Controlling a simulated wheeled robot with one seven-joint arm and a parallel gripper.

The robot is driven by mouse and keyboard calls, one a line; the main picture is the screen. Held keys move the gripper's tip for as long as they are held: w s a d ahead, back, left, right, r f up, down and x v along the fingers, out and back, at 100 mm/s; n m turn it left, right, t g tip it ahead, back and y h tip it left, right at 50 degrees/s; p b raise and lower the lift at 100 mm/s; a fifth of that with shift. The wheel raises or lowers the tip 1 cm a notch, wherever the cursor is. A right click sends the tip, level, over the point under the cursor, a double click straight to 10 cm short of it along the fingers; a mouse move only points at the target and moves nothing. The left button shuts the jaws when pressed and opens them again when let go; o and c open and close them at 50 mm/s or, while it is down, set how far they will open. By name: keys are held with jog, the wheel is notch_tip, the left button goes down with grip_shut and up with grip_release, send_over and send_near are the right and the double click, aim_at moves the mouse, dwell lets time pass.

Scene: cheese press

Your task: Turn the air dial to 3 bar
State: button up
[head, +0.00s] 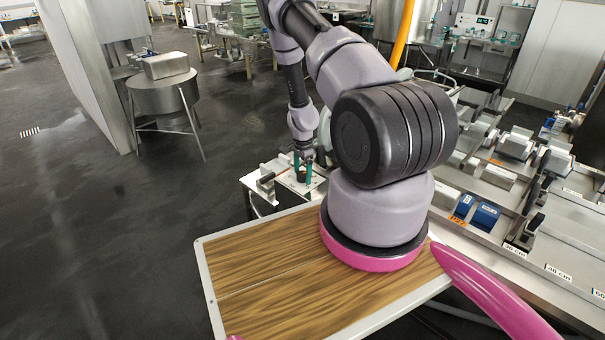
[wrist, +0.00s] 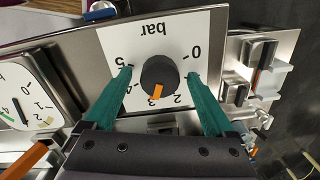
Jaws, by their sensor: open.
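The air dial is a round black knob (wrist: 159,72) with an orange pointer, on a white scale plate (wrist: 150,40) marked "bar" from 0 to 5. The scale shows upside down in the wrist view. The orange pointer (wrist: 156,92) is at or very near the 3 mark. My gripper (wrist: 158,76) is open, its teal fingers on either side of the knob, with a visible gap on both sides. In the head view my gripper (head: 302,168) is over the small control panel (head: 263,172); the knob is largely hidden there.
A round gauge (wrist: 22,98) sits beside the dial plate in the wrist view. Metal valve-like fittings (wrist: 255,70) are on the other side. In the head view, a bench with blue blocks (head: 485,216) and metal weights stands right; open floor (head: 130,220) lies left.

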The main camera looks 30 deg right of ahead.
aim_at(303, 174)
notch_tip(303, 174, up, 11)
dwell(0.4)
jog(key=shift+s+f, duration=0.1)
